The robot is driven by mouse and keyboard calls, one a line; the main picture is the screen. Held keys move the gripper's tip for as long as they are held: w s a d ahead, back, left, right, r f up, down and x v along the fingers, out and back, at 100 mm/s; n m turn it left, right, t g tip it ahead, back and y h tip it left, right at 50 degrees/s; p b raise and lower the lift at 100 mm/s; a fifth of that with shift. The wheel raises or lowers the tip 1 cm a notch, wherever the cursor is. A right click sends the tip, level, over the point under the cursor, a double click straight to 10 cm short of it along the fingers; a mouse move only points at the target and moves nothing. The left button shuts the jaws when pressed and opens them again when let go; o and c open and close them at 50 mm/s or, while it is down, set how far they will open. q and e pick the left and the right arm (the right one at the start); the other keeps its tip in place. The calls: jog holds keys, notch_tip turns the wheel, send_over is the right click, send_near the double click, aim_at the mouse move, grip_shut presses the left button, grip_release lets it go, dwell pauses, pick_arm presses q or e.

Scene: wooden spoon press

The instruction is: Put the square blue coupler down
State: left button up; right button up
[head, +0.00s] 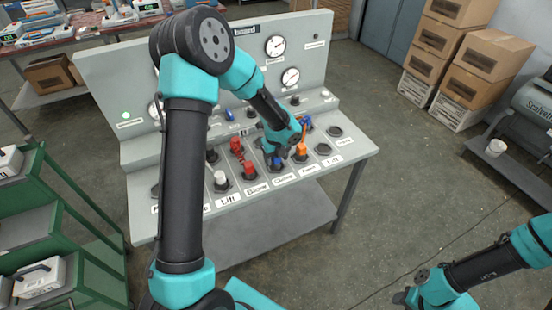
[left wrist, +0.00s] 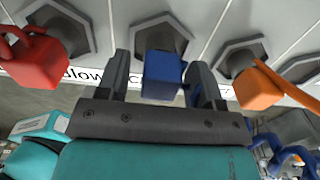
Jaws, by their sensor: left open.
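The square blue coupler (left wrist: 162,75) stands at a dark hexagonal socket (left wrist: 163,35) on the grey panel. It is between the two fingers of my left gripper (left wrist: 161,82), with a gap on each side. My left gripper is open and does not hold it.
An orange coupler (head: 301,148) is close on the right of the left gripper. Red couplers (head: 248,168) and a white one (head: 220,178) stand to the left. The upright back panel (head: 200,68) with gauges rises behind.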

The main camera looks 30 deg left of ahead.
pick_arm(q)
notch_tip(320, 180, up, 12)
jog(key=shift+f, duration=0.15)
dwell(0.8)
